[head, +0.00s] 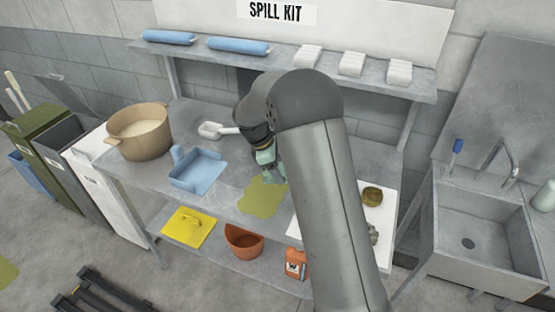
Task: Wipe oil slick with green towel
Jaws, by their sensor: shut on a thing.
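The oil slick (262,200) is a flat olive-green patch on the grey metal table, near its front edge. My gripper (264,148) is above the table, just behind the slick, and is partly hidden by my own arm. It is shut on the pale green towel (267,158), which hangs bunched below it. The towel's lower end is close to the slick's back edge; I cannot tell whether they touch.
A blue dustpan (197,172), a white scoop (212,130) and a tan tub (139,132) stand left of the slick. A white mat (385,205) with a small brass-coloured cup (372,196) lies right of my arm. A shelf (300,66) runs along the back.

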